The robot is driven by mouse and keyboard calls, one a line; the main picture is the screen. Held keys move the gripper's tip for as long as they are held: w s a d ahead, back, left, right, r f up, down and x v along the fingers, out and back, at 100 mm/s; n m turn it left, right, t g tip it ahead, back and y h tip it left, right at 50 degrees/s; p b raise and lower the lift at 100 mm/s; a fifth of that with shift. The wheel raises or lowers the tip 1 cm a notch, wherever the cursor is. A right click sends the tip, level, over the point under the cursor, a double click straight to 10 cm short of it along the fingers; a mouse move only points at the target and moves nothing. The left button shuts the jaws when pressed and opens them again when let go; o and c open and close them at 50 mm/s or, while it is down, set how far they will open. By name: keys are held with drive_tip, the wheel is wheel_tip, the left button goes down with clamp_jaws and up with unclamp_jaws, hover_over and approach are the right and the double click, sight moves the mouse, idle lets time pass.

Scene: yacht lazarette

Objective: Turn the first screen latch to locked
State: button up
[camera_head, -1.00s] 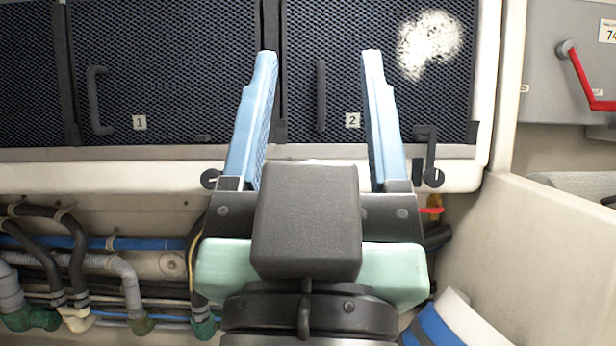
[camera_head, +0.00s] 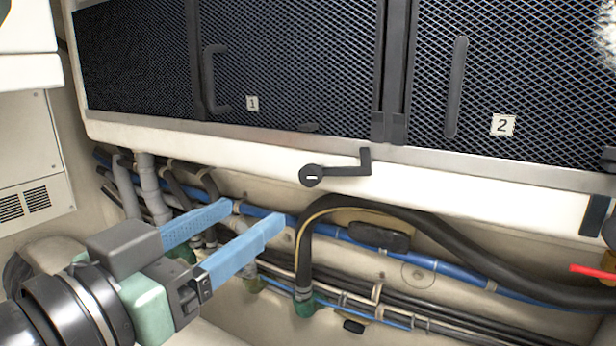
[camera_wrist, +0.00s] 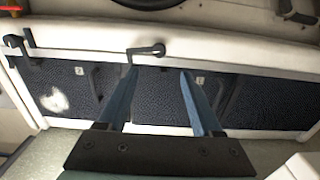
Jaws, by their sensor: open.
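The first screen latch (camera_head: 312,175) is a dark round knob with a pale mark, on the white ledge below screen 1 (camera_head: 290,70). Its arm points right, slightly upward, and ends in a short upturned hook near the screen's lower right corner. My gripper (camera_head: 255,212) has two blue fingers, spread apart with nothing between them. In the head view it is below and left of the latch, apart from it. In the wrist view, turned upside down, the latch (camera_wrist: 158,48) appears just beyond my fingertips (camera_wrist: 158,70).
Screen 2 (camera_head: 520,70) stands to the right; a second latch (camera_head: 609,235) is cut by the right edge. Blue and black hoses (camera_head: 440,240) run along the wall under the ledge, behind my fingers. A vented white panel (camera_head: 35,150) is at left.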

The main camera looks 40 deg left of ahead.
sight(307, 179)
drive_tip(key=p+x, duration=0.3)
drive_tip(key=x, duration=0.9)
drive_tip(key=shift+p, duration=0.3)
clamp_jaws()
idle(0.8)
